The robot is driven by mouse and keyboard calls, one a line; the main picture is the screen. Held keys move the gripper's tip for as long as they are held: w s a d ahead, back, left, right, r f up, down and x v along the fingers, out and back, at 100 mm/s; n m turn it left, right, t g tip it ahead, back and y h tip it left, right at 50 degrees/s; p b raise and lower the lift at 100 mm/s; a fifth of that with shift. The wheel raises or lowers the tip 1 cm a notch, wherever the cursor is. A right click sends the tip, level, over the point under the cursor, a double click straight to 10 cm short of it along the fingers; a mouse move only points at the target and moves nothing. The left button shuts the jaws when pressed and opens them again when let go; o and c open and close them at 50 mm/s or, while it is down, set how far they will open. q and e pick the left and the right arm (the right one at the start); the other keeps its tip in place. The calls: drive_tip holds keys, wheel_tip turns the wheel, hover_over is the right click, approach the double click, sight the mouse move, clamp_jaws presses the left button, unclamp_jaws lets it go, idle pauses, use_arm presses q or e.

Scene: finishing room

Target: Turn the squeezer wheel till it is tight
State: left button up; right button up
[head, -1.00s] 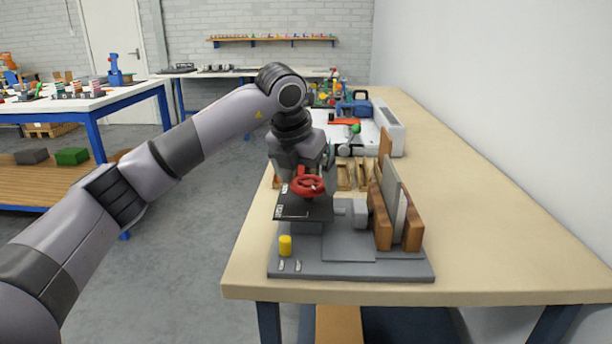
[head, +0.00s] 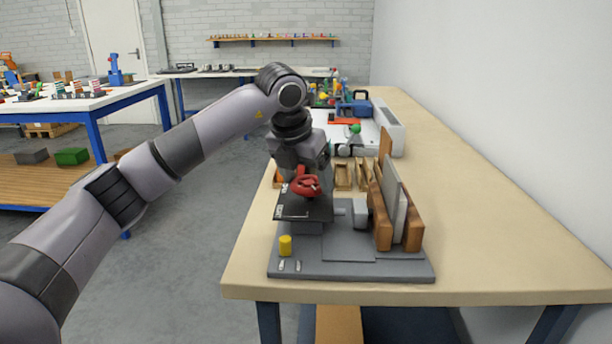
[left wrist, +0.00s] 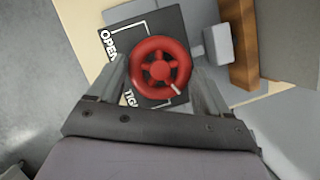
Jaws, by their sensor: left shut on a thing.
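The red squeezer wheel (head: 306,186) sits over a black plate (head: 290,209) on the grey squeezer base (head: 350,268). In the left wrist view the wheel (left wrist: 160,66) is seen from above, with a pale mark on its rim at the lower right. The plate (left wrist: 172,22) carries the word OPEN and a partly hidden word starting TIG. My left gripper (left wrist: 160,80) is shut on the wheel, one finger on each side of its rim. In the head view the gripper hides part of the wheel. My right gripper is not in view.
A grey pusher block (head: 360,213) faces brown wooden boards and a grey panel (head: 393,195) standing upright. A yellow cylinder (head: 285,245) stands on the base's near left. Small wooden pieces (head: 343,176) lie behind. The bench's right side (head: 480,220) is clear.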

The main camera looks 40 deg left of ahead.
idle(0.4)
use_arm(q)
drive_tip(key=o, duration=1)
drive_tip(key=shift+v, duration=3.7)
